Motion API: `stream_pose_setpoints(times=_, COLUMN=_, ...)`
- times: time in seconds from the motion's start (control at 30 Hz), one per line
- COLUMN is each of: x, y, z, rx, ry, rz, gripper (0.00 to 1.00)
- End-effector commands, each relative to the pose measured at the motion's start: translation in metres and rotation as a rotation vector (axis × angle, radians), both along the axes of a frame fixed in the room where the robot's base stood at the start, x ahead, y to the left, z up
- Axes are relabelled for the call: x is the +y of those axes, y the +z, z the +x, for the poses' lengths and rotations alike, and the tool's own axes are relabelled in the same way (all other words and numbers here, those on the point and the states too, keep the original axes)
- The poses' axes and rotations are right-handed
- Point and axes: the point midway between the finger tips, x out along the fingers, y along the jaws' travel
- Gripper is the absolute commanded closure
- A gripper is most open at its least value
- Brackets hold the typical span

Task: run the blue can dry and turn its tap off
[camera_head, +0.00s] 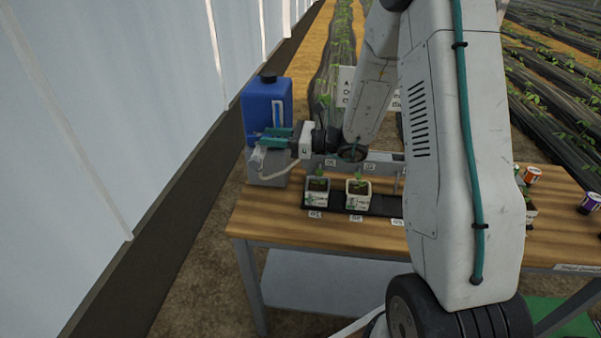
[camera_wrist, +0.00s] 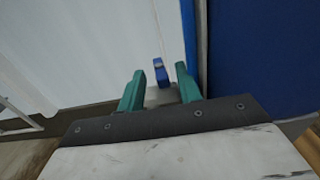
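The blue can (camera_head: 267,108) stands at the back left end of the bench on a grey block (camera_head: 270,176). Its blue wall (camera_wrist: 258,55) fills the right of the wrist view. A pale upright strip shows on its front; I cannot read a liquid level. My gripper (camera_head: 266,142) is in front of the can, its teal fingers pointing left. In the wrist view my gripper (camera_wrist: 160,70) is open, with a small blue tap handle (camera_wrist: 161,74) showing between and beyond the fingertips. The fingers do not appear to touch it. The tap body is mostly hidden.
A pale hose (camera_head: 283,174) curves below my gripper. Potted seedlings (camera_head: 317,190) stand in a dark tray on the wooden bench (camera_head: 290,222), with number labels. A white greenhouse wall (camera_head: 90,110) rises close on the left. Small cups (camera_head: 532,174) stand at the right.

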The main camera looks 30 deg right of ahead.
Motion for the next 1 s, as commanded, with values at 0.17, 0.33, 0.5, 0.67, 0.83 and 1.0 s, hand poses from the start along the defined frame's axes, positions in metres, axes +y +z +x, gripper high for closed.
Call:
stream_pose_setpoints(times=0.17, x=-0.032, y=0.0, z=-0.021, rx=0.0, ry=-0.004, rz=0.0, gripper=0.65)
stream_pose_setpoints(times=0.33, x=-0.036, y=0.01, z=-0.04, rx=-0.018, ry=0.044, rz=-0.03, gripper=0.65)
stream_pose_setpoints(times=0.5, x=-0.012, y=0.027, z=-0.058, rx=-0.058, ry=0.151, rz=-0.113, gripper=0.65)
stream_pose_setpoints(times=0.67, x=0.009, y=0.042, z=-0.078, rx=-0.1, ry=0.254, rz=-0.193, gripper=0.65)
stream_pose_setpoints(times=0.83, x=0.03, y=0.055, z=-0.102, rx=-0.149, ry=0.367, rz=-0.288, gripper=0.65)
stream_pose_setpoints(times=1.0, x=0.047, y=0.067, z=-0.128, rx=-0.203, ry=0.482, rz=-0.387, gripper=0.65)
